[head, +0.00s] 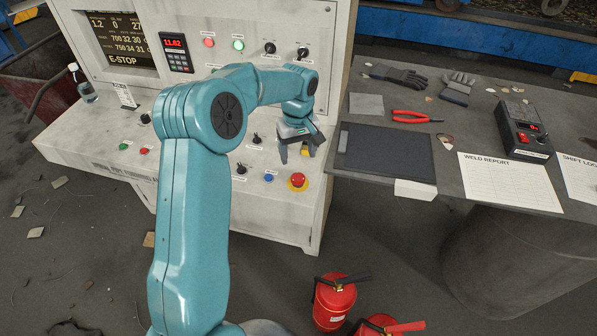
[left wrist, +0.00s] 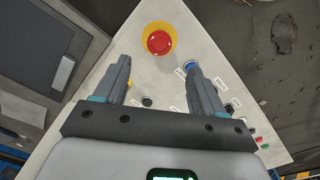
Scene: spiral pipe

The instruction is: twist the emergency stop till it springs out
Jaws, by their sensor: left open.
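The emergency stop is a red mushroom button (head: 298,180) on a yellow ring, near the front right corner of the light console. It also shows in the left wrist view (left wrist: 159,42), beyond my fingertips and roughly between their lines. My left gripper (head: 296,155) is open and empty above the console, a little behind the button in the head view. In the left wrist view its two fingers (left wrist: 156,72) are spread wide and apart from the button. The console display (head: 125,40) reads E-STOP. My right gripper is not in view.
A blue button (head: 268,178) sits just left of the stop, with black knobs (head: 256,140) behind. The console edge drops off in front. A dark table (head: 460,125) with a black pad (head: 388,152) stands at right. Red fire extinguishers (head: 334,302) stand on the floor.

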